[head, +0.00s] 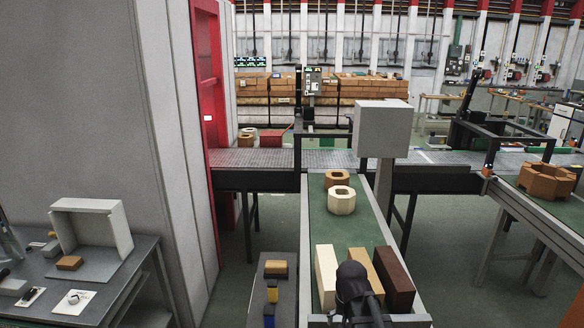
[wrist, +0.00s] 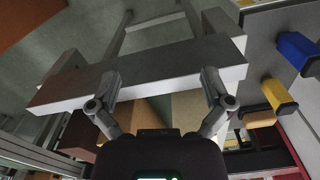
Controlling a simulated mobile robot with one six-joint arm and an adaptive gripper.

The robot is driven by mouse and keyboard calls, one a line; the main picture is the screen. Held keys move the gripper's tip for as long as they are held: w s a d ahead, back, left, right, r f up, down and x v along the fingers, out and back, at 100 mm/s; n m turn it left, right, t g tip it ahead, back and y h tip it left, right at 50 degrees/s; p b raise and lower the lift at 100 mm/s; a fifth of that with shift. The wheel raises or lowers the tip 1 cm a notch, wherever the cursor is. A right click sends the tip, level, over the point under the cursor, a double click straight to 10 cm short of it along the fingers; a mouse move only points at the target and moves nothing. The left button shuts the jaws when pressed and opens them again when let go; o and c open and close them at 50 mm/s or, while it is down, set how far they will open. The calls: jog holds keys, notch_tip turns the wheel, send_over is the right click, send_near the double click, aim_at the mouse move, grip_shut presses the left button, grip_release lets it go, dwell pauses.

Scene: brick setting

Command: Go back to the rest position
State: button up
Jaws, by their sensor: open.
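My gripper (wrist: 158,88) is open in the wrist view, its two fingers spread wide. No brick is seen held between them. A light grey beam (wrist: 140,75) crosses the picture by the fingertips; I cannot tell its distance from them. In the head view a dark part of my arm stands at the near end of the green conveyor and hides its fingers. Around it on the belt are a cream brick (head: 326,278), a tan brick (head: 362,266) partly hidden, and a dark brown brick (head: 394,278).
Farther along the green belt (head: 358,235) lie a cream ring-shaped brick (head: 342,200) and a brown one (head: 337,179). A grey box on a post (head: 381,128) stands beside it. A narrow bench (head: 262,310) at left holds small blocks (head: 276,268). A side table (head: 110,290) stands farther left.

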jog(key=s+n, duration=0.1)
jog(key=s+d+n, duration=0.1)
jog(key=s, duration=0.1)
jog(key=s+d, duration=0.1)
jog(key=shift+s+d+n, duration=0.2)
jog(key=shift+s+n, duration=0.05)
jog(key=shift+n, duration=0.15)
dwell(0.8)
